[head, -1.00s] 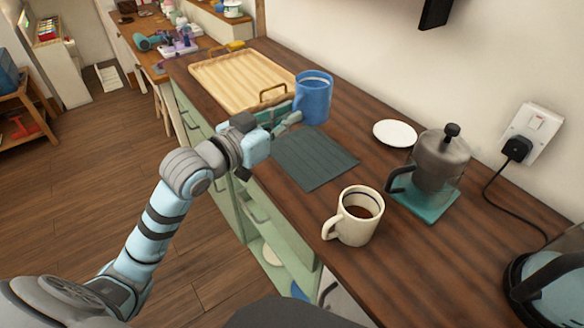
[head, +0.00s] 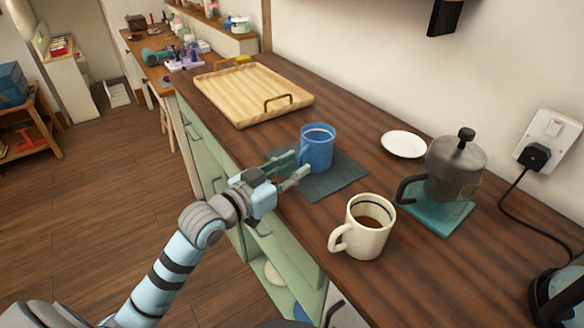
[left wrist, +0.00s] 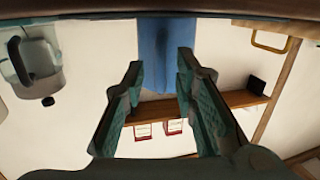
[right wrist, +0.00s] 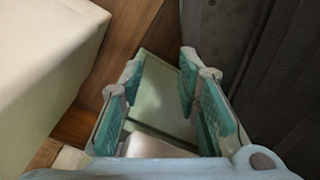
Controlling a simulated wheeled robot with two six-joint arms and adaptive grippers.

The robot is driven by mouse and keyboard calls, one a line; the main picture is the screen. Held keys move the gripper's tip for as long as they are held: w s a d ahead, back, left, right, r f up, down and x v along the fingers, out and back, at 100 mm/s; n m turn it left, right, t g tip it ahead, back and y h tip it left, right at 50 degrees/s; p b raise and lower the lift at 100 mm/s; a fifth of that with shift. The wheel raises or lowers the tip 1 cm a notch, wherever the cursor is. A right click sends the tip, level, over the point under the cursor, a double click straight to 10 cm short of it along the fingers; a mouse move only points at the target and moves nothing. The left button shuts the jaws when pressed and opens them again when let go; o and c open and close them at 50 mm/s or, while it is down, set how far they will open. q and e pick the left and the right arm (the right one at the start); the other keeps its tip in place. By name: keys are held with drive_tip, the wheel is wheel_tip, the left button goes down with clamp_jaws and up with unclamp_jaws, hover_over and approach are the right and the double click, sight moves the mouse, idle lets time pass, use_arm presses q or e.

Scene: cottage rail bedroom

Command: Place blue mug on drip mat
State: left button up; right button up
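The blue mug (head: 318,150) stands upright on the dark drip mat (head: 335,182), towards its back edge. Its handle side faces my left gripper. My left gripper (head: 290,170) is just left of the mug, low over the mat's left edge, with its fingers apart. In the left wrist view the blue mug (left wrist: 166,50) shows at the fingertips of the left gripper (left wrist: 162,75); whether they touch it I cannot tell. My right gripper (right wrist: 160,75) is open and empty in the right wrist view, away from the counter top.
A cream mug (head: 363,230) with dark drink stands in front of the mat. A coffee pot (head: 455,170) on a teal mat (head: 440,217) and a white saucer (head: 403,144) are to the right. A wooden tray (head: 250,92) lies behind.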

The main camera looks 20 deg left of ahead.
use_arm(q)
drive_tip(key=shift+r, duration=0.2)
drive_tip(key=p+v, duration=0.3)
drive_tip(key=v, duration=0.2)
drive_tip(key=shift+s+r, duration=0.1)
drive_tip(key=shift+s, duration=0.05)
drive_tip(key=p+v, duration=0.6)
drive_tip(key=p, duration=0.2)
drive_tip(key=shift+s+p, duration=0.3)
drive_tip(key=shift+p, duration=0.05)
drive_tip(key=shift+a, duration=0.1)
